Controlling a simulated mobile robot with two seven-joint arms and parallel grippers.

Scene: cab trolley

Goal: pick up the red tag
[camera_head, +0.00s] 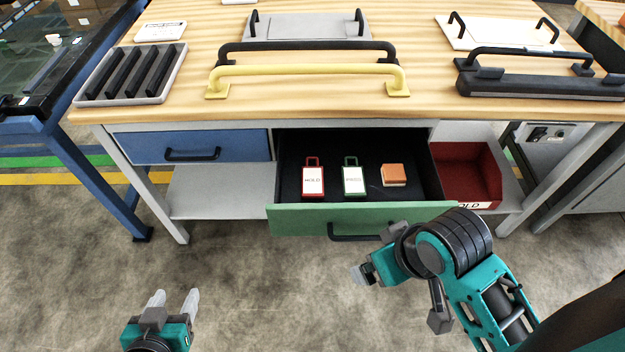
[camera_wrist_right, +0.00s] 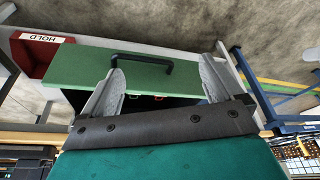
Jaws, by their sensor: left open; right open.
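The red tag (camera_head: 313,179), with a white label reading HOLD, lies in the open drawer at its left side. A green tag (camera_head: 353,180) lies to its right in the same drawer. The drawer has a green front (camera_head: 300,219) with a black handle, which also shows in the right wrist view (camera_wrist_right: 150,62). My left gripper (camera_head: 176,297) is open and empty, low at the left, well in front of the bench. My right gripper (camera_wrist_right: 162,92) is open, in front of the drawer; its fingers are partly hidden in the head view.
An orange block (camera_head: 393,175) lies in the drawer, right of the tags. A red bin (camera_head: 465,176) sits right of the drawer, and a shut blue drawer (camera_head: 190,147) is on the left. Handles and trays, including a yellow handle (camera_head: 305,72), lie on the wooden bench top (camera_head: 250,107).

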